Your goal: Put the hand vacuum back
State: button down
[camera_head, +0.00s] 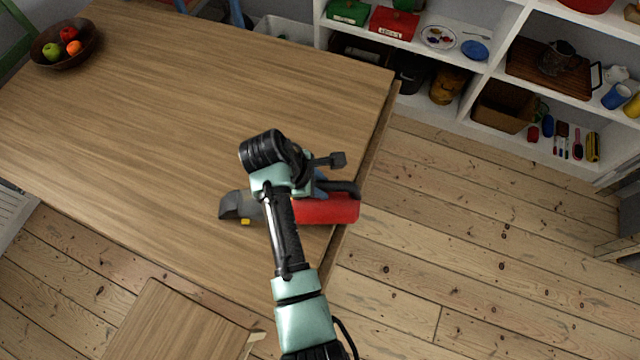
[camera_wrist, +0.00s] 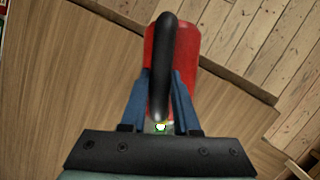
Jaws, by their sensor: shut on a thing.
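The hand vacuum (camera_head: 325,209) is at the right edge of the wooden table (camera_head: 200,90), with its red body toward the right and its dark grey nozzle (camera_head: 231,205) toward the left. My gripper (camera_head: 322,186) is over it. In the wrist view the red body (camera_wrist: 187,75) and black handle (camera_wrist: 162,60) show, and the blue fingers of my gripper (camera_wrist: 158,100) are closed on the handle from both sides. My arm hides the middle of the vacuum in the head view. I cannot tell whether the vacuum touches the table.
A bowl of fruit (camera_head: 85,45) stands at the table's far left corner. White shelves (camera_head: 497,72) with boxes, dishes and tools stand at the back right. A wooden chair or stool (camera_head: 180,325) is at the front left. The floor (camera_head: 460,240) to the right is clear.

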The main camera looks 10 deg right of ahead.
jog(key=shift+w+f, duration=0.15)
jog(key=shift+f, duration=0.25)
jog(key=c, duration=1.1)
grip_release()
jog(key=shift+f, duration=0.25)
jog(key=o, duration=0.4)
jog(key=shift+o, duration=0.2)
jog(key=v, duration=1.2)
jog(key=shift+r, duration=0.2)
